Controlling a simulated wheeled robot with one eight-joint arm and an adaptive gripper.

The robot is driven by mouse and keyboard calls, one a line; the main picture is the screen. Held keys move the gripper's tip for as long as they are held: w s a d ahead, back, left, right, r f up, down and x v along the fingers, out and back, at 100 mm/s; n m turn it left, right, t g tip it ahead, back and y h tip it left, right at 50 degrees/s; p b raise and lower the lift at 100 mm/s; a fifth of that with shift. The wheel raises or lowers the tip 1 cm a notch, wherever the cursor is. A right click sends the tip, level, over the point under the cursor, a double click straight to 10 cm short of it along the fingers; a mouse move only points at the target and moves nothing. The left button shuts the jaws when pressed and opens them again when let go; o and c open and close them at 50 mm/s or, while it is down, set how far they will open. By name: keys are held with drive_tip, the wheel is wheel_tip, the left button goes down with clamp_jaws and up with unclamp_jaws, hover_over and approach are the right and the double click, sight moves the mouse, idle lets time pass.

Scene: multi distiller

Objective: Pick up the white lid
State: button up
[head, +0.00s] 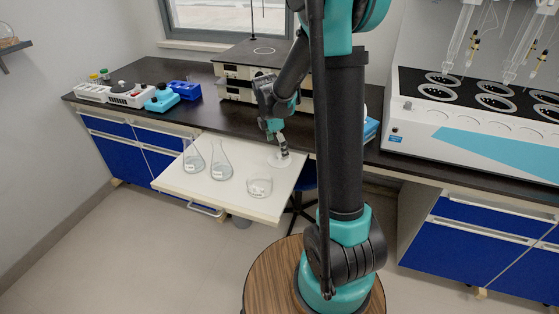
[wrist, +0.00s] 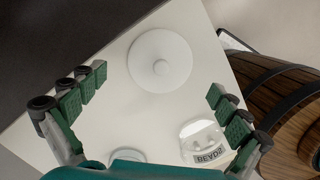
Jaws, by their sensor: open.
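The white lid (wrist: 160,45) is a round disc with a small knob in its middle, lying flat on a white pull-out board. In the head view the lid (head: 277,163) shows pale against the board, partly covered by my gripper (head: 283,153). In the wrist view my gripper (wrist: 158,84) is open and empty, with one finger on each side of the picture. The lid lies beyond the fingertips, roughly centred between them and apart from both. The exact height of my gripper above it is hard to tell.
The white board (head: 225,194) also holds two glass flasks (head: 221,163) (head: 193,157) and a low glass dish (head: 259,187), with a dark-lettered label in the wrist view (wrist: 207,155). A dark counter (head: 215,115) with boxed equipment (head: 245,75) stands behind.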

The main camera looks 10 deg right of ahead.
sight(279, 155)
drive_tip(key=shift+d+f, duration=0.15)
drive_tip(key=shift+f, duration=0.75)
drive_tip(key=shift+d+f, duration=0.1)
drive_tip(key=shift+f, duration=0.75)
drive_tip(key=shift+c, duration=0.6)
drive_tip(key=c, duration=1.5)
